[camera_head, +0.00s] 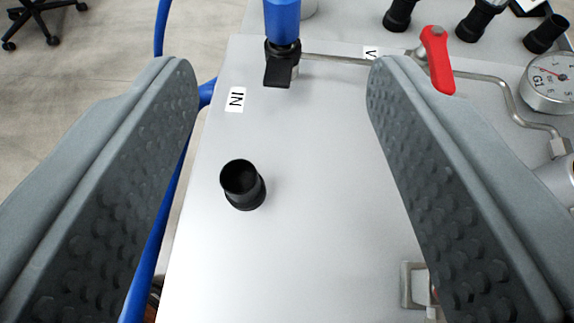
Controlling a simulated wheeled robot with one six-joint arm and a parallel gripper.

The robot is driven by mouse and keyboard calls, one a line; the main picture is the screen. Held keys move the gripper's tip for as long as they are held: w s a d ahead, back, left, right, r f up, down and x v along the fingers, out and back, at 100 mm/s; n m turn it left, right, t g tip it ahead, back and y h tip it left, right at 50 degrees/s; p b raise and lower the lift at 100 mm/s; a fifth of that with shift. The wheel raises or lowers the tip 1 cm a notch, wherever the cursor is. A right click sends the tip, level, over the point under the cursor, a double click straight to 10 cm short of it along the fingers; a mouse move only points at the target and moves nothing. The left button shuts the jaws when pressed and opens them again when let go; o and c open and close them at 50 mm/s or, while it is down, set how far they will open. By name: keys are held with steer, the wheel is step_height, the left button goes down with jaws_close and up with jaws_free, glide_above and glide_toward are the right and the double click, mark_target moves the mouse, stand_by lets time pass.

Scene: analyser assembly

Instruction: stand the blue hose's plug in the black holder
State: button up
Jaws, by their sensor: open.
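The blue hose (168,215) runs down the left edge of the panel. The black holder (242,184) is an upright, round, hollow cup on the panel, and its opening looks empty. My gripper (281,75) is open, with its two grey padded fingers wide apart. The holder and the plug both show between the fingers. Nothing is held. The top of the plug is cut off by the frame.
A red-handled valve (437,60) and a thin metal pipe (505,85) lie at the right, with a pressure gauge (550,82) beyond. Several black cups (478,20) stand at the top right. A metal latch (415,285) is at the lower right. The panel's middle (320,170) is clear.

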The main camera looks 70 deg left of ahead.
mark_target(282, 11)
steer(key=x, duration=1.7)
steer(key=shift+a, duration=0.2)
steer(key=shift+r, duration=0.1)
steer(key=c, duration=1.1)
steer(key=shift+r, duration=0.15)
steer(key=shift+r, duration=2.05)
